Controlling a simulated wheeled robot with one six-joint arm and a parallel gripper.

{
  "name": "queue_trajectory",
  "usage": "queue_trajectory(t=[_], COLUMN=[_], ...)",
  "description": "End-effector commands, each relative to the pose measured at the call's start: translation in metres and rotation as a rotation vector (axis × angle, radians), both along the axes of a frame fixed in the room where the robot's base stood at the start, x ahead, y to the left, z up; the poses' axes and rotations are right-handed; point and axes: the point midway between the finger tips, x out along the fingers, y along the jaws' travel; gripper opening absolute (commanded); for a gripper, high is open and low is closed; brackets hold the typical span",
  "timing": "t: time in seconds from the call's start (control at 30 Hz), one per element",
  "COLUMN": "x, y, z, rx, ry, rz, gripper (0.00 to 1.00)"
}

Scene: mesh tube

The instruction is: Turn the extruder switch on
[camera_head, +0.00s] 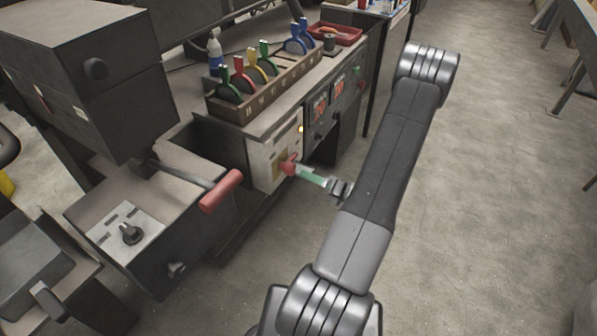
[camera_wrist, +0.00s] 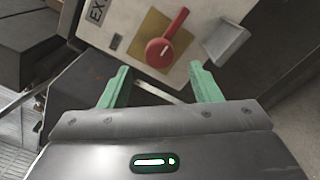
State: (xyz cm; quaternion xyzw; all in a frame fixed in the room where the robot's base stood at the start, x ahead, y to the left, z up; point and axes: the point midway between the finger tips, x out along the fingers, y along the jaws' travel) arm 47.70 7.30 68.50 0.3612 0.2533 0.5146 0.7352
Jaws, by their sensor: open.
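The extruder switch is a red rotary knob (camera_wrist: 161,50) on a gold plate on a pale panel (camera_wrist: 112,42), partly lettered "EX" in the wrist view. Its handle points up and right there, and a white line marks it. In the head view the red knob (camera_head: 289,164) sits on the front of the bench, partly hidden. My gripper (camera_wrist: 159,70) is open, with its green fingers apart and empty. The knob shows just beyond the fingertips, between them; I cannot tell whether they touch. In the head view my gripper (camera_head: 308,174) reaches left to the knob.
A grey lever box (camera_wrist: 229,42) sticks out right of the knob. A red-handled lever (camera_head: 221,190) juts out to the left. A rack (camera_head: 262,100) of coloured tools stands on the bench above.

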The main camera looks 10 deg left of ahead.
Motion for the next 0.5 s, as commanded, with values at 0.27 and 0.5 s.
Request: queue_trajectory(t=[0.27,0.5], x=[-0.016,-0.022], y=[-0.046,-0.060], z=[0.000,0.000], rx=[0.000,0.001], ry=[0.000,0.000], rz=[-0.004,0.001], gripper=[0.57,0.57])
